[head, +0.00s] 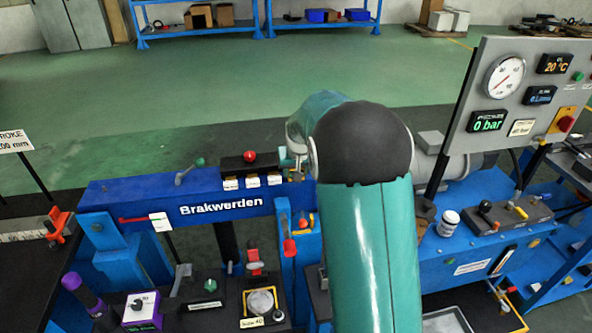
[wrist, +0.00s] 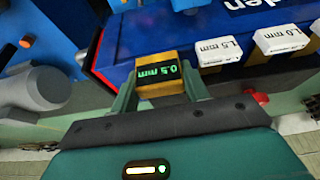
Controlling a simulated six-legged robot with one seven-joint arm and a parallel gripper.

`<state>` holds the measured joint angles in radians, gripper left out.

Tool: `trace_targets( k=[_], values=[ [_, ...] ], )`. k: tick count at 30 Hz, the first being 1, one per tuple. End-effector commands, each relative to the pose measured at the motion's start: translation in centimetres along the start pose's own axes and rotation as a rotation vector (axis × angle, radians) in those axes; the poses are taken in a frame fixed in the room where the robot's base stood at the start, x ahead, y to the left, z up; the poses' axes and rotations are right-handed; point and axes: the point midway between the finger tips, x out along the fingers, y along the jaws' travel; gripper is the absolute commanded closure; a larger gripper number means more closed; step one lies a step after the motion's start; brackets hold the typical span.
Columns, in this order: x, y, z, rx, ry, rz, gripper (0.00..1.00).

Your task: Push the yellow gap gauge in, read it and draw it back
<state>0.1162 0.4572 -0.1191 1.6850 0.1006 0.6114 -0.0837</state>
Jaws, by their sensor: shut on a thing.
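The yellow gap gauge (wrist: 172,57) is between the two fingers of my gripper (wrist: 160,92) in the wrist view. My gripper is shut on it. Its dark face carries green characters, upside down in this view, that read 0.5 mm. The gauge sits against the edge of the blue beam (wrist: 150,28); how deep it is in any gap cannot be told. In the head view the beam (head: 130,197) bears the word Brakwerden, and my arm hides most of the gripper and gauge at its right end.
White blocks marked 1.5 mm (wrist: 220,48) and 1.0 mm (wrist: 281,38) stand beside the gauge. A red knob (head: 249,156) rises from a black block on the beam. A panel (head: 520,95) reads 0 bar at right.

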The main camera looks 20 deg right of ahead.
Motion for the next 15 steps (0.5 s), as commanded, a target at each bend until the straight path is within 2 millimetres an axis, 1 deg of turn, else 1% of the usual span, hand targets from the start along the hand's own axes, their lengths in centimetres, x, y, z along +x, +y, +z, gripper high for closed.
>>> trace_targets(
  k=[9,15],
  values=[
    [-0.38,0.04,0.87,0.000,0.000,0.001,0.96],
    [-0.40,0.04,1.01,0.000,-0.003,0.000,0.96]
  ],
)
